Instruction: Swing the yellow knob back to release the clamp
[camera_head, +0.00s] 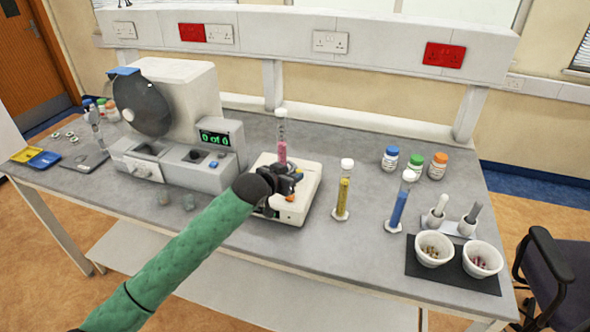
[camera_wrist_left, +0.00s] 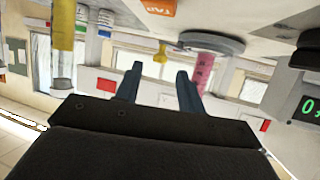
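A yellow knob (camera_wrist_left: 160,53) shows in the left wrist view, just past and between my fingertips, next to a grey round plate (camera_wrist_left: 212,42). In the head view my gripper hides the knob. A pink-filled cylinder (camera_head: 282,150) with a white cap stands upright on a white box-shaped device (camera_head: 306,189); it also shows in the left wrist view (camera_wrist_left: 204,75). My left gripper (camera_head: 287,180) is over this device, close to the cylinder. Its two fingers (camera_wrist_left: 157,75) are apart with nothing visibly held between them. I cannot tell whether they touch the knob. My right gripper is not in view.
A large white machine (camera_head: 185,95) with a green display stands left of the device. Cylinders with yellow (camera_head: 343,190) and blue (camera_head: 399,205) liquid stand to the right. Several capped bottles (camera_head: 414,165) and two white mortars (camera_head: 433,252) are farther right.

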